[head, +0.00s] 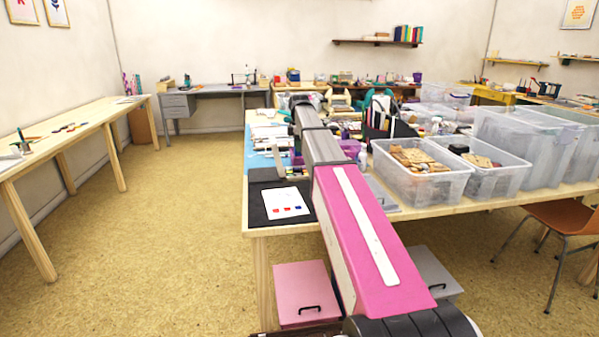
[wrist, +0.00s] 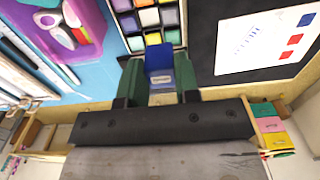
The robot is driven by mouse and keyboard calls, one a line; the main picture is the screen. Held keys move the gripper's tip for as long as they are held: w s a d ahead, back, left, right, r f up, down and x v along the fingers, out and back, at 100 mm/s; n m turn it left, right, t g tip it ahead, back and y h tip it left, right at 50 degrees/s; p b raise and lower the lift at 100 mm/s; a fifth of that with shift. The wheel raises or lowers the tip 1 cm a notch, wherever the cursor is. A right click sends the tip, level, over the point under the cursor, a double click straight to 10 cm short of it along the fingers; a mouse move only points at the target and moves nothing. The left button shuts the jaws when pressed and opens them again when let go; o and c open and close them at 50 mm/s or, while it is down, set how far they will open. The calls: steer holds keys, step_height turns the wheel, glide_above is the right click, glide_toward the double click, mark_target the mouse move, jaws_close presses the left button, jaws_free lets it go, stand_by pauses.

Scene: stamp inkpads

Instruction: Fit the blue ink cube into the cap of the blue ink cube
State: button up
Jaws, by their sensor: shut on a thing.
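My gripper (wrist: 159,72), with green fingers, is shut on a small blue block in the wrist view, which I take for the blue ink cube (wrist: 159,57). A pale label shows on its lower part, between the fingers. I cannot make out the cap of the blue ink cube as a separate thing in either view. In the head view my arm hides the gripper and the block.
A tray of coloured squares (wrist: 129,23) lies just beyond the block in the wrist view. A white card with blue and red marks (wrist: 265,40) lies on a dark mat (head: 261,182). Clear bins (head: 425,188) crowd the table's right side.

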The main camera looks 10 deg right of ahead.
steer(key=shift+w+d+r, duration=0.1)
steer(key=shift+w, duration=0.8)
steer(key=shift+f, duration=4.8)
steer(key=shift+f, duration=0.2)
steer(key=o, duration=0.8)
steer(key=shift+r, duration=0.1)
